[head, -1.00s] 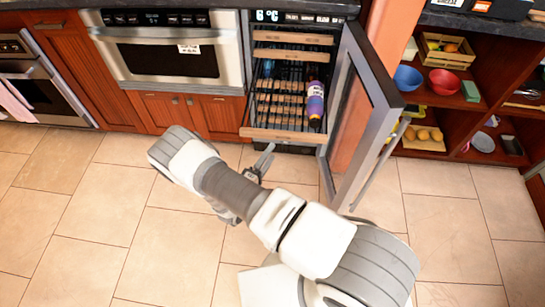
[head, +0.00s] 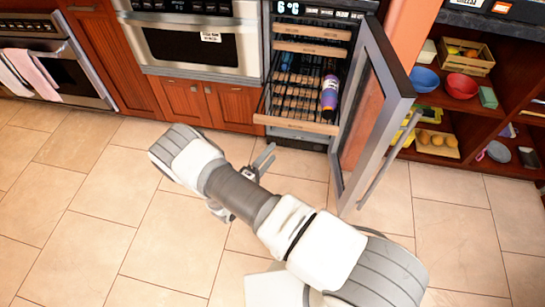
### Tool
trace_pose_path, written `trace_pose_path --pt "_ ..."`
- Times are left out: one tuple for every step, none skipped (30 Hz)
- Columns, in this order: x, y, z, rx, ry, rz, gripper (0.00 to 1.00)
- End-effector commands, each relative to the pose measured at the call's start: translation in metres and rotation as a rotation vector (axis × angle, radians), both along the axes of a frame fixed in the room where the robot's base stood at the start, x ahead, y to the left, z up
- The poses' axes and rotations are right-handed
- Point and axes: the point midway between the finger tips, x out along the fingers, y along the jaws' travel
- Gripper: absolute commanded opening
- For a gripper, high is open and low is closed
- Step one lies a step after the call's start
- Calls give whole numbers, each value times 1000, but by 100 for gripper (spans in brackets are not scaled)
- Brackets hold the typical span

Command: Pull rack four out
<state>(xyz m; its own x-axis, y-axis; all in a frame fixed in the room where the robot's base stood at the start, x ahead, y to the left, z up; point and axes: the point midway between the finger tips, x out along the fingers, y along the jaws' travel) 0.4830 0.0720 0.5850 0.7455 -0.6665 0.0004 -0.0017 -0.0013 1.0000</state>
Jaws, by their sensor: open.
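The wine cooler (head: 300,12) stands open under the counter, with its glass door (head: 372,110) swung out to the right. Two racks with wooden fronts, an upper one (head: 312,32) and one below it (head: 310,48), sit inside. A lower rack (head: 298,124) extends out past them. A purple bottle (head: 329,97) lies on its right side. A dark teal bottle (head: 286,62) shows partly inside, further back. My gripper (head: 260,166) is open and empty, in front of and below the extended rack's wooden front, apart from it. My arm partly hides the gripper.
The open door and its long handle (head: 390,160) stand close to the right of my arm. Open shelves with bowls, such as a red bowl (head: 461,86), are further right. An oven (head: 195,45) is left of the cooler. The tiled floor (head: 90,220) at left is clear.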

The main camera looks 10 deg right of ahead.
Motion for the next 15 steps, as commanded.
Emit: trace_pose_path --pt "1 2 -1 1 -1 0 72" --pt "1 2 -1 0 0 0 72" --pt "1 3 -1 0 0 -1 72" --pt "1 4 0 0 0 -1 72" --pt "1 4 0 0 0 -2 72" --pt "1 5 0 0 0 -2 72" --pt "1 5 0 0 0 -3 72" --pt "1 5 0 0 0 -3 72" --pt "1 5 0 0 0 -3 72" --pt "1 6 0 0 0 -3 72" --pt "1 6 0 0 0 -3 72" --pt "1 6 0 0 0 -4 72" --pt "1 6 0 -1 1 -4 72" --pt "1 6 0 -1 1 -4 72" --pt "1 6 0 -1 1 -4 72"
